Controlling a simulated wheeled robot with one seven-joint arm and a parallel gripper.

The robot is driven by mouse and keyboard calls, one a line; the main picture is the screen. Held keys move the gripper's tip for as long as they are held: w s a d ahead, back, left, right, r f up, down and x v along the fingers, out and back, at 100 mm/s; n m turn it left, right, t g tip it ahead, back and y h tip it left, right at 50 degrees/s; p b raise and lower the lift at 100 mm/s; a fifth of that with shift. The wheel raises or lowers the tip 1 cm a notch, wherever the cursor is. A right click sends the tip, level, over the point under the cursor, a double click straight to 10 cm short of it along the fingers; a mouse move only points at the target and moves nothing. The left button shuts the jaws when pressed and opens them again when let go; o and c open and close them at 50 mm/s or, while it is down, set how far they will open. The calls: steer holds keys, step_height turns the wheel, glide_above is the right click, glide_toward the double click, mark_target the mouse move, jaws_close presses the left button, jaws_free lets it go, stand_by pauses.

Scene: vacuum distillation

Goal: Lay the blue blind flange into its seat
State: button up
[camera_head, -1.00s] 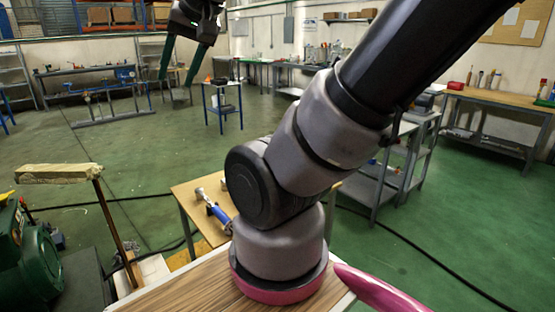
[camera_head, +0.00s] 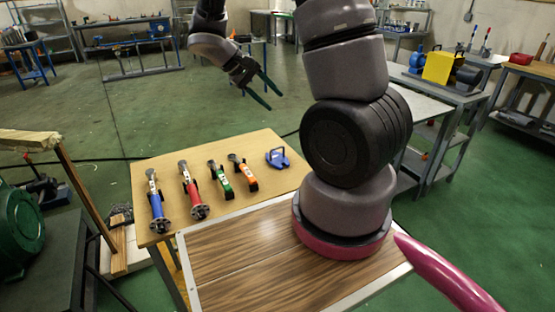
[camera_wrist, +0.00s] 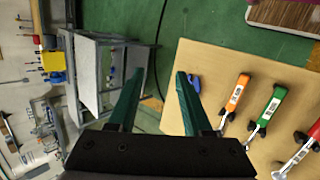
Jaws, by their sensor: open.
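A small flat blue piece with a raised dark part (camera_head: 278,157), which looks like the blue blind flange, lies near the far right corner of the small wooden table. In the wrist view its blue edge (camera_wrist: 195,83) shows beside the right finger, partly hidden. My gripper (camera_head: 275,100) is open and empty, in the air beyond and above the table's far edge. Its two green fingers (camera_wrist: 160,75) are spread apart in the wrist view, touching nothing. I cannot make out the flange's seat with certainty.
A blue-handled tool (camera_head: 155,203), a red one (camera_head: 192,190), a green one (camera_head: 221,177) and an orange one (camera_head: 243,173) lie in a row on the wooden table (camera_head: 160,159). A grey bench (camera_head: 440,92) at right carries a yellow box (camera_head: 440,67) and blue equipment (camera_head: 415,57).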

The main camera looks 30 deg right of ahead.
steer(key=w+f+n+t+h, duration=0.3)
steer(key=w+f+n+h, duration=0.25)
steer(key=f, duration=0.75)
steer(key=n+t, duration=0.5)
glide_toward(274, 149)
steer(key=shift+s+a+r+h, duration=0.25)
steer(key=shift+s+a, duration=0.1)
steer(key=shift+a, duration=0.1)
steer(key=shift+w+d+f, duration=0.1)
steer(key=shift+d+f, duration=0.05)
steer(key=shift+f, duration=0.2)
steer(key=x, duration=1)
steer(key=shift+w+d+f, duration=0.15)
steer(key=shift+w+f, duration=0.05)
jaws_close()
